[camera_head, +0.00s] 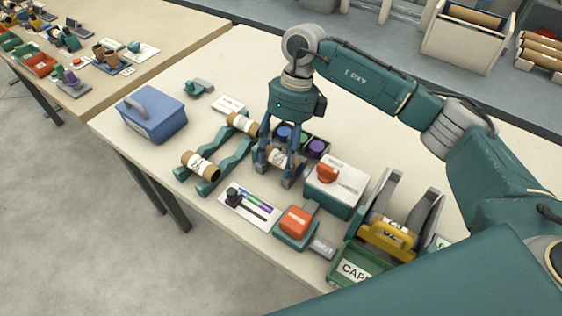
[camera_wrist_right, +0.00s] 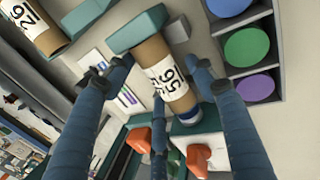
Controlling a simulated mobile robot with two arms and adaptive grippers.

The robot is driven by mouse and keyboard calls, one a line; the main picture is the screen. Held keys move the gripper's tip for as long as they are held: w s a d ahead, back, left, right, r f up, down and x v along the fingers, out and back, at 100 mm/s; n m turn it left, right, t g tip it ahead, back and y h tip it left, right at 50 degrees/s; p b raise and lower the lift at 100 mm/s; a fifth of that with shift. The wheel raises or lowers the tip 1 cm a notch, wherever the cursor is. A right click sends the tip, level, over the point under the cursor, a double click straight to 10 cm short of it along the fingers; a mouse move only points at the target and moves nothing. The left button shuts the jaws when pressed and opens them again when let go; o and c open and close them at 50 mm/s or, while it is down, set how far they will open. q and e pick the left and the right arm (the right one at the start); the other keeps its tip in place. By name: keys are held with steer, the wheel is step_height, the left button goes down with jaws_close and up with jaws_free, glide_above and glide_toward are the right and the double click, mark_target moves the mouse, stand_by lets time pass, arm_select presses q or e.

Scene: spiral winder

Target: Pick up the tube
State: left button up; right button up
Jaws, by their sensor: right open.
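A brown cardboard tube with a white label (camera_wrist_right: 165,78) lies between the spread fingers of my right gripper (camera_wrist_right: 163,85) in the wrist view. In the head view my right gripper (camera_head: 279,172) points down over this tube (camera_head: 277,156), its fingers on either side and partly hiding it. The gripper is open; I cannot tell whether any finger touches the tube. Two similar tubes lie on the teal wavy rack (camera_head: 229,155): one at the front (camera_head: 201,165) and one at the back (camera_head: 242,123). My left gripper is not in view.
A blue lidded box (camera_head: 151,113) stands left of the rack. Round coloured pieces sit in a dark tray (camera_head: 317,147) behind the gripper. To the right are a teal-and-white box (camera_head: 336,187), an orange-topped device (camera_head: 296,222) and a green bin (camera_head: 356,264).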

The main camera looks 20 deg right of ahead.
steer(key=shift+r, duration=0.1)
steer(key=c, duration=0.7)
